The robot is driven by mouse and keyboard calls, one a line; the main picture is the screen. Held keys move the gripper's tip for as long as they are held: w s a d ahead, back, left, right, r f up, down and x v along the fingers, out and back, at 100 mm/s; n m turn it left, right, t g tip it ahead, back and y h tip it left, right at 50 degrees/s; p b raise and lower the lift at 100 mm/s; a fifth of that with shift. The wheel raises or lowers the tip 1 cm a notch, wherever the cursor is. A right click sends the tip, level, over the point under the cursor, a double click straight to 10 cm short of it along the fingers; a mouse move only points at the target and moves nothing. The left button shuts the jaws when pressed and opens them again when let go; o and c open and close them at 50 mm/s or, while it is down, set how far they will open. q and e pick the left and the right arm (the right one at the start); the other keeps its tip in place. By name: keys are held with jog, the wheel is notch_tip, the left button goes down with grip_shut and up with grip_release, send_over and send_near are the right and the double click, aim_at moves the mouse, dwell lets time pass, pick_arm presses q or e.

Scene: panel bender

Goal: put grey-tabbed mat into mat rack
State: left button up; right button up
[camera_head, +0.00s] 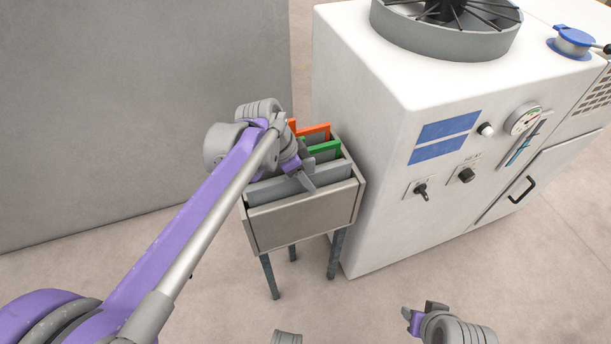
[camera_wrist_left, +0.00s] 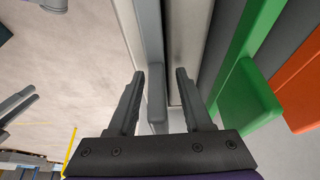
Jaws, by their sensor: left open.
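The mat rack (camera_head: 300,218) is a beige open-topped box on dark legs beside the white machine. The grey-tabbed mat (camera_head: 272,190) stands upright in its front part; its grey tab (camera_wrist_left: 157,98) shows in the left wrist view. My left gripper (camera_head: 308,178) is over the rack, and its open fingers (camera_wrist_left: 160,75) are on either side of the grey tab, with gaps between. The mat's lower part is hidden in the rack. My right gripper (camera_head: 423,312) is low at the front, away from the rack, with its fingers seemingly apart and nothing seen between them.
Green-tabbed (camera_head: 324,148) and orange-tabbed (camera_head: 314,130) mats stand behind in the rack. The white machine (camera_head: 380,150) is close on the right, and a grey panel (camera_head: 130,110) stands behind at left. The floor (camera_head: 210,300) in front is clear.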

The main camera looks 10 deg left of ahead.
pick_arm(q)
jog(key=p+v, duration=0.2)
jog(key=v, duration=0.8)
jog(key=shift+s+a+r, duration=0.15)
jog(key=shift+r, duration=0.1)
